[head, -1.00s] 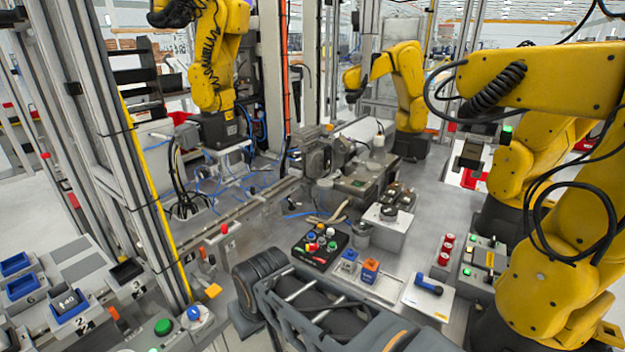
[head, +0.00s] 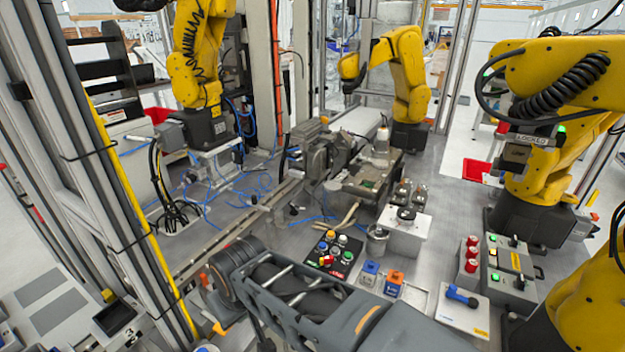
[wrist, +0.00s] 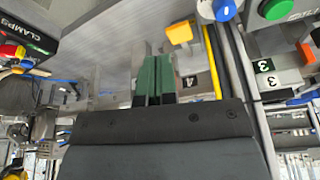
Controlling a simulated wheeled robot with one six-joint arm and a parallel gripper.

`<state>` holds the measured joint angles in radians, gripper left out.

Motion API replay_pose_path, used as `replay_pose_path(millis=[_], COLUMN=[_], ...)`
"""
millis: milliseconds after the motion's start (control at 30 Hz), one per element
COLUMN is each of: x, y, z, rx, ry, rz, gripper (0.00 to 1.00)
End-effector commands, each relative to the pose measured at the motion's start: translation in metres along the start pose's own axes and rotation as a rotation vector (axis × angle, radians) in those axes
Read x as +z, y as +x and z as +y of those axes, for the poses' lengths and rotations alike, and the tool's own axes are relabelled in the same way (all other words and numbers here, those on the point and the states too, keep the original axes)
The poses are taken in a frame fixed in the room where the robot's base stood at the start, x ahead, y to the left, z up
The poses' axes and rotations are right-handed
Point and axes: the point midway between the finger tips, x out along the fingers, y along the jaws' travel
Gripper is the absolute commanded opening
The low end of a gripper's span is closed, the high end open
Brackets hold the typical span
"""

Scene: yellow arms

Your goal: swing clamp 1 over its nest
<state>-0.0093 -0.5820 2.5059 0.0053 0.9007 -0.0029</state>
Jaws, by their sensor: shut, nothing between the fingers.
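My gripper (wrist: 155,62) shows in the wrist view as two green fingers pressed together, shut and empty. It is over the grey bench, apart from the things around it. In the wrist view a black panel marked CLAMPS (wrist: 42,38) with red and yellow knobs is at the upper left. A black panel with several coloured knobs (head: 325,268) stands beyond my arm in the head view and may be the same one. I cannot tell which part is clamp 1 or its nest. My fingers cannot be made out in the head view.
A blue block (head: 368,274) and an orange block (head: 393,284) stand right of the knob panel. A blue handle (head: 460,296) lies on a white plate. Yellow robot arms (head: 560,90) stand at the right and back. A yellow block (wrist: 179,33) is near my fingers.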

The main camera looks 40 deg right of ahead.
Motion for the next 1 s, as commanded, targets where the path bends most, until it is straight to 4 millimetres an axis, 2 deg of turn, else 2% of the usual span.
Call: replay_pose_path(millis=[167, 267, 367, 500, 600, 700, 833, 900, 1000], x=[-0.011, -0.037, -0.083, -0.163, -0.216, -0.259, -0.297, -0.309, -0.315], y=[-0.006, -0.020, -0.039, -0.062, -0.068, -0.067, -0.058, -0.050, -0.038], z=[0.003, 0.014, 0.033, 0.076, 0.117, 0.161, 0.220, 0.250, 0.287], rx=[0.010, 0.037, 0.088, 0.193, 0.281, 0.372, 0.495, 0.557, 0.641], ry=[0.013, 0.050, 0.114, 0.249, 0.361, 0.481, 0.642, 0.727, 0.839], rz=[-0.006, -0.021, -0.046, -0.088, -0.116, -0.140, -0.160, -0.169, -0.176], gripper=[0.00, 0.00, 0.00, 0.00, 0.00, 0.00, 0.00, 0.00, 0.00])
